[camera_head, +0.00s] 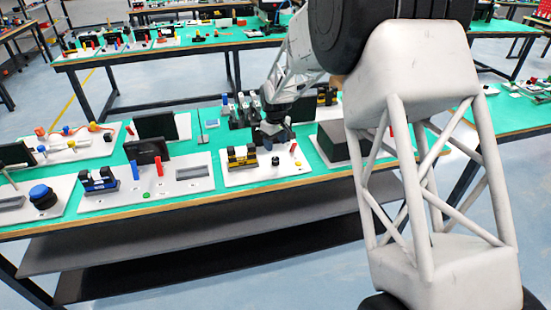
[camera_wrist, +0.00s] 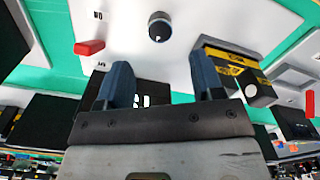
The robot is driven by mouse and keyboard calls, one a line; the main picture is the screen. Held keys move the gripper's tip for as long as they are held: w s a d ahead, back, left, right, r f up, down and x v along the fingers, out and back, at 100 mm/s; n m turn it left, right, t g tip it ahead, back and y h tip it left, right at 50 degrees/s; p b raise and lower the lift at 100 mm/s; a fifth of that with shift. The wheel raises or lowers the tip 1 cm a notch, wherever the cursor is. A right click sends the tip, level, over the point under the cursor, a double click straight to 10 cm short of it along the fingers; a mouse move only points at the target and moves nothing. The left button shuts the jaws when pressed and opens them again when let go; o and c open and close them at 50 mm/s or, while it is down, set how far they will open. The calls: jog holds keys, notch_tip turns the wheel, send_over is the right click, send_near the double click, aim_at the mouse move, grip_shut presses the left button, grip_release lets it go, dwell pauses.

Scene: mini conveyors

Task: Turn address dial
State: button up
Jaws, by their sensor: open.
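The address dial (camera_wrist: 159,27), a round dark knob with a pale rim, stands on a white panel (camera_wrist: 125,22) in the wrist view. A small dark knob (camera_head: 275,161), apparently the same dial, shows on the white panel (camera_head: 262,179) in the head view. My gripper (camera_wrist: 163,75) is open and empty, its two blue-grey fingers spread apart. In the wrist image the dial lies above the gap between the fingertips, apart from both. In the head view my gripper (camera_head: 276,133) hangs over the same panel, close to the dial.
A red piece (camera_wrist: 89,47) lies left of the dial in the wrist view. A black-and-yellow mini conveyor (camera_wrist: 245,72) is close to the right finger; it also shows in the head view (camera_head: 241,157). Other panels (camera_head: 150,190) stand along the green table.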

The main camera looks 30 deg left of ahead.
aim_at(276, 159)
jog(key=shift+f, duration=3.8)
jog(key=c, duration=0.9)
jog(key=shift+m, duration=0.4)
jog(key=m, duration=0.3)
jog(key=shift+m, duration=2)
jog(key=o, duration=0.9)
